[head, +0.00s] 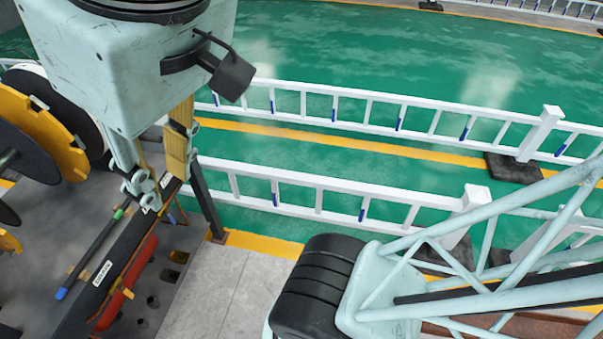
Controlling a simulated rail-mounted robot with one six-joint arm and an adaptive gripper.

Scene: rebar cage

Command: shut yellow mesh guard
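My gripper (160,168) hangs at the upper left, below a large pale housing with a black block on a bracket at its side. Its grey metal linkage shows beside a narrow yellow upright piece (178,145). I cannot tell whether that piece is part of the yellow mesh guard or of the gripper, or whether the two touch. No mesh is clearly visible. The gripper's fingertips are partly hidden, so its opening cannot be read.
A dark bar with a white label (103,272) and a red part (128,283) lie below the gripper. Yellow and black discs (40,130) stand at the left. White railings (330,197) cross the green floor. Grey paving (222,285) is clear. A pale tubular truss (500,245) fills the lower right.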

